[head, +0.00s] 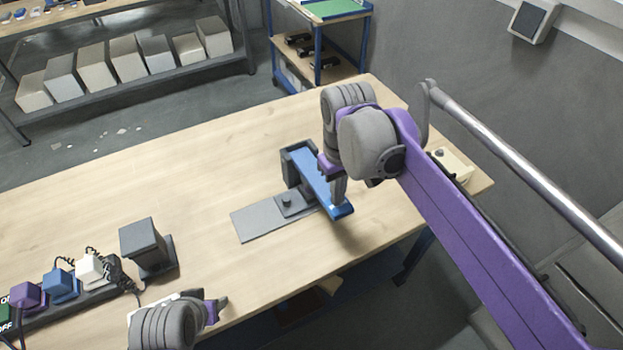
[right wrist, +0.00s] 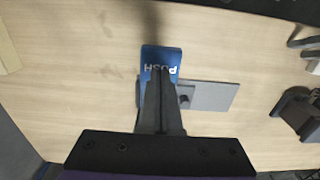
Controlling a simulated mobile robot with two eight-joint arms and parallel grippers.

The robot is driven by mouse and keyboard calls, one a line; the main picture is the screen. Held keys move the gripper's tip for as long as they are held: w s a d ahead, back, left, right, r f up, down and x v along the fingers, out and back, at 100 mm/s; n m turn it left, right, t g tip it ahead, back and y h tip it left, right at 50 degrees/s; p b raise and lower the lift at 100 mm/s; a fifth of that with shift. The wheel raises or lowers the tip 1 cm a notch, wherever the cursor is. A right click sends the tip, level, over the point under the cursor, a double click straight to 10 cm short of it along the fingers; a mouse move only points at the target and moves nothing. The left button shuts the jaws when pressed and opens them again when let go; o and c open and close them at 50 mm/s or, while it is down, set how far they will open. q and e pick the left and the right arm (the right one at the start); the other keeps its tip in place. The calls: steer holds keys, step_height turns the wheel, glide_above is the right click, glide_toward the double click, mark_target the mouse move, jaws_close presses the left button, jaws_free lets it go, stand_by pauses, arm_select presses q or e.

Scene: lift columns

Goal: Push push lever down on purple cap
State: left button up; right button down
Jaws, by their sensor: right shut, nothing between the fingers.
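The blue push lever (head: 318,178) slopes from a dark upright mount (head: 292,165) on a grey base plate (head: 255,220). In the right wrist view the lever's end (right wrist: 160,56) shows part of the white word PUSH. My right gripper (head: 338,200) is shut and empty, its fingertips at or just above the lever's outer part; I cannot tell whether they touch. It also shows in the right wrist view (right wrist: 160,75), covering part of the lever. A small dark knob (head: 287,201) sits on the base. I see no purple cap beneath the lever. My left gripper (head: 217,308) is partly visible at the bottom.
A power strip (head: 75,306) with purple, blue and white plugs lies at the left, beside a dark block on a stand (head: 146,245). A pale box (head: 450,165) stands at the table's right end.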

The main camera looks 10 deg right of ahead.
arm_select(q)
steer(key=shift+w+r+p, duration=0.25)
steer(key=shift+r+p, duration=0.4)
steer(key=shift+r, duration=0.25)
steer(key=shift+w+r+p, duration=0.3)
steer(key=shift+r+p, duration=0.3)
steer(key=shift+r, duration=0.3)
steer(key=shift+w+r+p, duration=0.25)
steer(key=shift+r+p, duration=0.4)
steer(key=shift+r, duration=0.25)
arm_select(e)
steer(key=shift+r, duration=3.2)
